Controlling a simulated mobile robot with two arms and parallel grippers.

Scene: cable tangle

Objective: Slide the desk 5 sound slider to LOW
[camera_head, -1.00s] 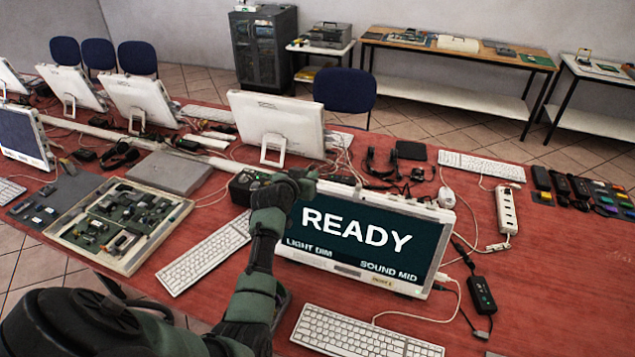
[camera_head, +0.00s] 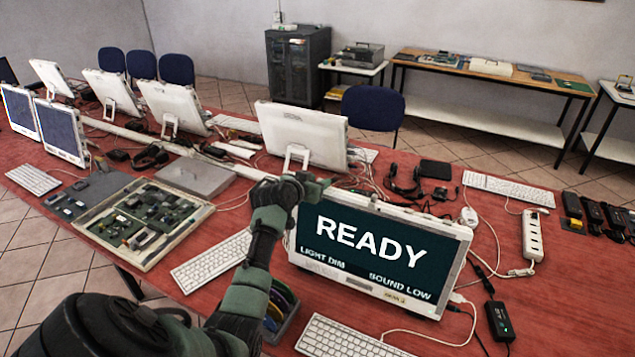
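A white-framed monitor (camera_head: 380,250) stands on the red table, right of centre. Its dark screen reads READY, LIGHT DIM and SOUND LOW. My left arm comes up from the bottom left. My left gripper (camera_head: 312,187) is at the monitor's top left corner, and I cannot tell whether it touches the frame. Its fingers are too dark and small to show open or shut. I cannot make out the sound slider itself. My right gripper is out of view.
White keyboards (camera_head: 345,338) lie in front of and left of the monitor. A tray of circuit boards (camera_head: 150,225) is at left. A power strip (camera_head: 533,235), a black adapter (camera_head: 499,321) and loose cables are at right. Other monitors (camera_head: 300,135) stand behind.

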